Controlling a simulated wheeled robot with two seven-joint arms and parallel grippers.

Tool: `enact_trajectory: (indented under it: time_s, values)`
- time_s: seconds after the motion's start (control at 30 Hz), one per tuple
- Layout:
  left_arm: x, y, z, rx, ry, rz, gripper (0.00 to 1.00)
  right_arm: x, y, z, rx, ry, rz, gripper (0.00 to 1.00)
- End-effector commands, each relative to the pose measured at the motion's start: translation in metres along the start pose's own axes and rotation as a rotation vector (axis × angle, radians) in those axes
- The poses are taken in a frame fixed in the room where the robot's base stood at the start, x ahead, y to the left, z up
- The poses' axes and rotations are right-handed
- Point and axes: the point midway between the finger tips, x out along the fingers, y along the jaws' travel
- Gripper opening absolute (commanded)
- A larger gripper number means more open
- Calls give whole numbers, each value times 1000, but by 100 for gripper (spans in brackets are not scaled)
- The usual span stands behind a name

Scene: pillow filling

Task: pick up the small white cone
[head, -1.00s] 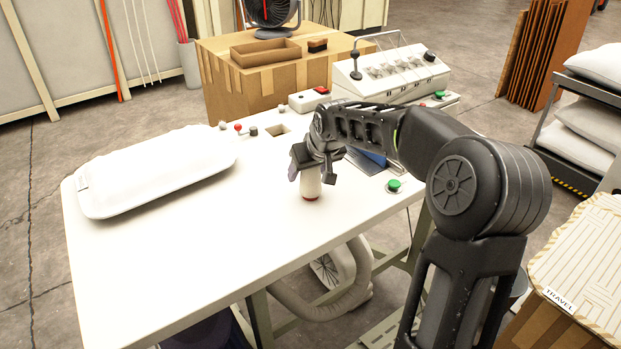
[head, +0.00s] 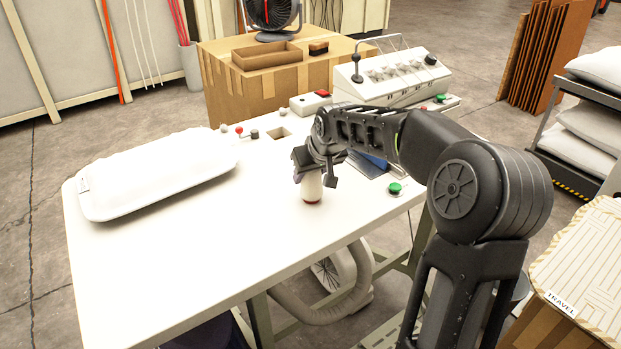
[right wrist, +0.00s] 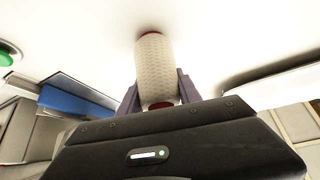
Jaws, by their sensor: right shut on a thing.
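The small white cone (head: 312,186) stands upright on the white table, with a dark red rim at its base. My right gripper (head: 318,172) comes down over its upper part from above and is shut on it. In the right wrist view the cone (right wrist: 154,68) has a woven white surface and red ends, and sits between the two fingers of the right gripper (right wrist: 157,90). Its base appears to be at the table top; I cannot tell whether there is a gap. My left gripper is not in view.
A white pillow (head: 155,175) lies on the left of the table (head: 215,245). A green button (head: 394,188) is right of the cone, and a blue item (head: 373,162) lies behind my gripper. A control box (head: 392,72) stands at the back. The table's front middle is clear.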

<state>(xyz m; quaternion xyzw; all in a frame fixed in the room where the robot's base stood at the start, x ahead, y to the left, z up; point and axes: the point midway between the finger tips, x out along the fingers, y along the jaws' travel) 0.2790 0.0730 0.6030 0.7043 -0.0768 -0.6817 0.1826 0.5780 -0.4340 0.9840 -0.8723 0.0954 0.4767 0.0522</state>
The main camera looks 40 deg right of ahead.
Motion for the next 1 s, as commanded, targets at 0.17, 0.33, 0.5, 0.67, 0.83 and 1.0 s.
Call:
enact_trajectory:
  time_s: [0.17, 0.33, 0.5, 0.67, 0.83, 1.0]
  values:
    - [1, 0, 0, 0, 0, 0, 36, -9, 0, -6, 0, 4, 0, 0]
    - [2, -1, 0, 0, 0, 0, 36, -32, 0, -22, 0, 6, 0, 0]
    - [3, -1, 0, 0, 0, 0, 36, -60, 0, -40, -1, 5, 0, 0]
    - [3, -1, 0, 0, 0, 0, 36, -79, 0, -51, -1, 2, 0, 0]
    - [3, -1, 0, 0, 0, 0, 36, -85, 0, -54, -1, 0, 0, 0]
    - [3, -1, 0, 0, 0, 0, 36, -85, 0, -54, 0, 1, 0, 0]
